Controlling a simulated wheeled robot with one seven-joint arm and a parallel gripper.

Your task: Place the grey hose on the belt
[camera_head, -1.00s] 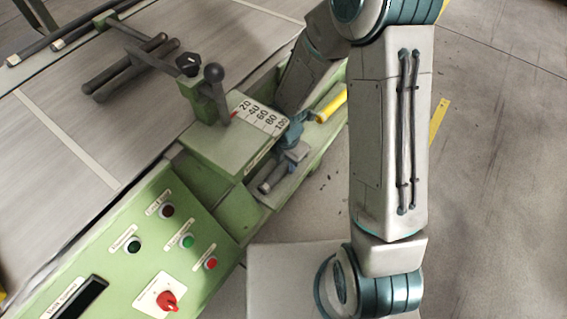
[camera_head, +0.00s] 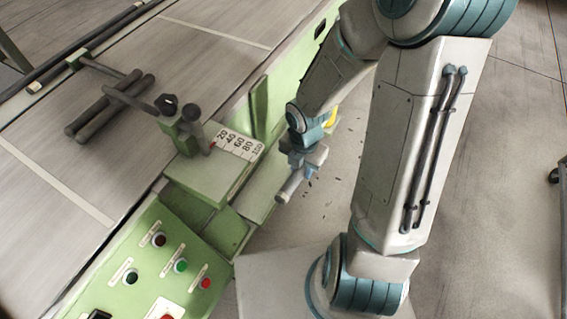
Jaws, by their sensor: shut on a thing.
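My gripper (camera_head: 306,160) is shut on the grey hose (camera_head: 290,186), a short grey cylinder whose near end sticks out toward the lower left. The gripper's own jaws hide part of the hose. It is to the right of the green scale block, near the edge of the green machine. The belt (camera_head: 190,65) is the wide grey surface with pale cross lines at the upper left. The gripper and hose are apart from it, with the green side frame between.
The green block with a number scale (camera_head: 215,165) and its dark lever stand between hose and belt. Dark rollers (camera_head: 108,105) sit above the belt. A control panel (camera_head: 150,265) is at the lower left. A yellow piece (camera_head: 332,117) shows behind my gripper.

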